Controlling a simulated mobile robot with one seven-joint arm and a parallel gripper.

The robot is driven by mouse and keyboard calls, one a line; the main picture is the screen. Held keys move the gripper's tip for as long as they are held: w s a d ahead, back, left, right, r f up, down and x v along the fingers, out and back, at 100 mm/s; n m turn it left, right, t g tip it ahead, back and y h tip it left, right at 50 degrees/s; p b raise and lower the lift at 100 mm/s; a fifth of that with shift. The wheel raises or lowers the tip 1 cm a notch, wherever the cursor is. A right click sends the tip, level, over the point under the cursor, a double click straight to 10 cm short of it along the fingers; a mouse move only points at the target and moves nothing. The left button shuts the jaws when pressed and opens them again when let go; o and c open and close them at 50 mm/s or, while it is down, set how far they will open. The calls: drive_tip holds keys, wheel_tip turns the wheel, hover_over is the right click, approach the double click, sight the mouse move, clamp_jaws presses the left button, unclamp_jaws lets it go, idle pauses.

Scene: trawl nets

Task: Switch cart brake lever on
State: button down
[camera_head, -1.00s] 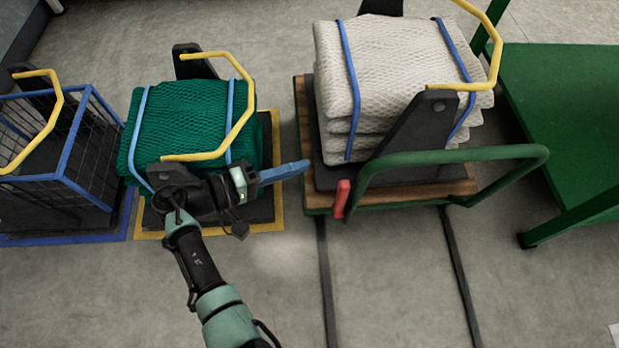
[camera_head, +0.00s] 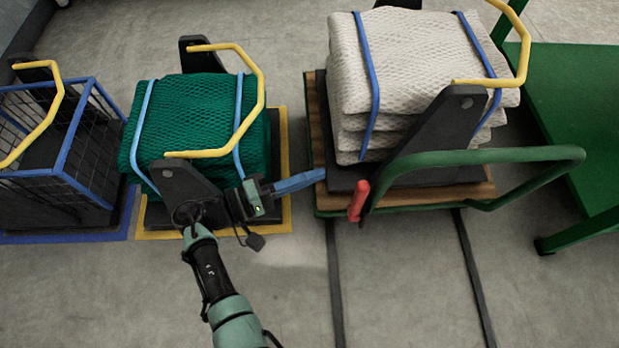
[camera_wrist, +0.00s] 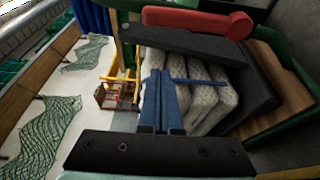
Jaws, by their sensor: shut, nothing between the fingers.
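The red brake lever (camera_head: 358,201) stands upright at the front of the cart, by the left foot of its green push handle (camera_head: 490,155). In the wrist view the red lever (camera_wrist: 198,20) lies across the top. The cart's wooden deck (camera_head: 318,130) carries a stack of white nets (camera_head: 350,105) on a dark base. My gripper (camera_head: 322,174) has blue fingers pressed together and empty. In the head view its tips are just left of and above the lever, apart from it. In the wrist view the shut fingers (camera_wrist: 160,75) appear below the lever.
A green net bundle (camera_head: 190,120) with a yellow bar (camera_head: 255,70) stands behind my wrist. A blue-framed wire cage (camera_head: 70,150) is at the far left. A green table (camera_head: 580,110) is at the right. The floor (camera_head: 400,280) in front of the cart is clear.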

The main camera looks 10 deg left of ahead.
sight(358, 202)
drive_tip(key=d+b, duration=0.1)
drive_tip(key=d, duration=0.5)
drive_tip(key=shift+w+d, duration=0.15)
drive_tip(key=shift+d, duration=0.2)
drive_tip(key=shift+d+b, duration=0.1)
drive_tip(key=shift+b, duration=0.2)
